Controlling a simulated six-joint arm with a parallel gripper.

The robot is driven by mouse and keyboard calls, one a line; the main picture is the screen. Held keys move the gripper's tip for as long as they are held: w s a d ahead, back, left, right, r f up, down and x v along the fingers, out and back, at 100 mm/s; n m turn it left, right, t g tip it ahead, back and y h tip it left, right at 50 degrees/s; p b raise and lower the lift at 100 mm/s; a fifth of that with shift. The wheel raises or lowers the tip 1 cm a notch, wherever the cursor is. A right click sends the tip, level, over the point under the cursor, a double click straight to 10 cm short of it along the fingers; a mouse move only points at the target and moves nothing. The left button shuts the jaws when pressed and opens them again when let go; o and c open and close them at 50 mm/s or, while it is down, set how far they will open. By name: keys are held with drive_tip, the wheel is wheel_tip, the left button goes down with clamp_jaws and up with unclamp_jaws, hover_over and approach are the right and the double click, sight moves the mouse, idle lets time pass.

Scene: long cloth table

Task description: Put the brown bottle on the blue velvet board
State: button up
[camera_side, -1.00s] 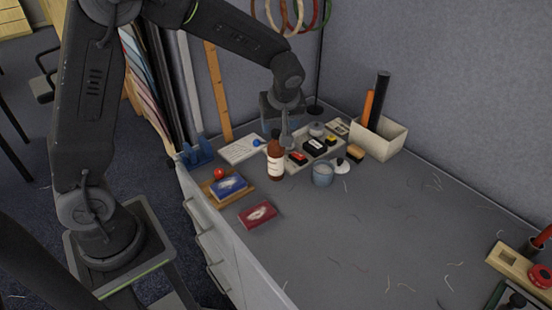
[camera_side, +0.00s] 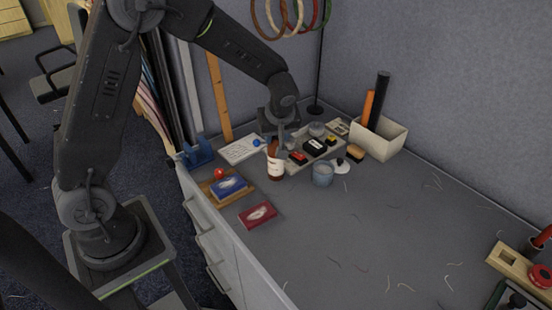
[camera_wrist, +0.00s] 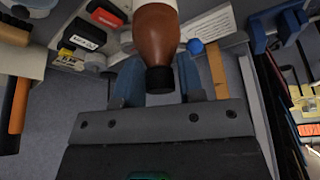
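The brown bottle (camera_side: 274,170) has a pale label and stands on the table beside the grey tray. In the wrist view its brown shoulder and black cap (camera_wrist: 160,79) point toward my gripper's base. My gripper (camera_side: 281,143) is at the bottle's upper part, and its finger covers some of it. In the wrist view my gripper's two fingers (camera_wrist: 160,85) lie on either side of the bottle's neck; whether they touch it is unclear. A flat blue block (camera_side: 228,185) with a pale patch lies on a wooden board at left; I cannot tell if it is the velvet board.
A red block (camera_side: 257,214) lies in front of the blue one. A grey tray (camera_side: 330,155) with small boxes and a glass jar (camera_side: 322,174) stand right of the bottle. A pale bin (camera_side: 379,141) holds tubes behind.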

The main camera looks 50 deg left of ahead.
clamp_jaws()
drive_tip(key=shift+r, duration=0.2)
drive_tip(key=r, duration=0.9)
drive_tip(key=shift+s+a+r, duration=0.1)
drive_tip(key=shift+s+r, duration=0.05)
drive_tip(key=shift+s, duration=0.05)
drive_tip(key=s+a+r, duration=0.1)
drive_tip(key=s+a, duration=0.1)
drive_tip(key=s, duration=1.1)
drive_tip(key=shift+s+a, duration=0.35)
drive_tip(key=shift+s, duration=0.05)
